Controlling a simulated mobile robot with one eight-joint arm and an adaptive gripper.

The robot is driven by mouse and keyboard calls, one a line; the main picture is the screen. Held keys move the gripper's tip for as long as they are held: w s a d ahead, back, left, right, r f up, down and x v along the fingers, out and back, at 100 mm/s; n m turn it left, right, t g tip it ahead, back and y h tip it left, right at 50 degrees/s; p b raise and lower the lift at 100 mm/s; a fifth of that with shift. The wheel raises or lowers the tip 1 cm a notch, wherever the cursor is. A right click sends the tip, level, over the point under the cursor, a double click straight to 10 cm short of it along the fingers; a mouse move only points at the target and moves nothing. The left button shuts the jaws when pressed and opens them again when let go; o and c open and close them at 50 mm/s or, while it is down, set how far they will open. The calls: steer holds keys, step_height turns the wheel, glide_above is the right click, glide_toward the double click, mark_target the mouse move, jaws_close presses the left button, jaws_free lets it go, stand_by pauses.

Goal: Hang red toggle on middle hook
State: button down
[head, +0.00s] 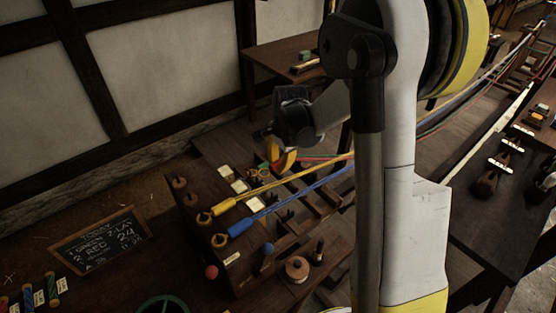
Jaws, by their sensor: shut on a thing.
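My gripper (284,158), with yellow fingers, is above the far side of the wooden hook bench (205,255). It is shut on a small reddish piece at the end of the red line (325,160), which fits the red toggle; the fingers hide most of it. The red line runs off to the right. A yellow toggle (222,207) and a blue toggle (240,226) lie over the bench, their lines leading right. I cannot tell which hook is the middle one.
A chalkboard (100,240) leans at left. A red ball (211,271), a blue ball (268,248) and a wooden spool (297,268) are near the bench front. Pale labels (232,178) lie behind the toggles. A dark table with tools (505,160) stands right.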

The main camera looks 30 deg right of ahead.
steer(key=shift+f+b, duration=2.4)
steer(key=shift+f, duration=0.7)
steer(key=shift+f+b, duration=0.2)
steer(key=shift+b, duration=0.1)
steer(key=c, duration=1.2)
jaws_free()
steer(key=shift+r+p, duration=2.75)
steer(key=shift+r, duration=1.3)
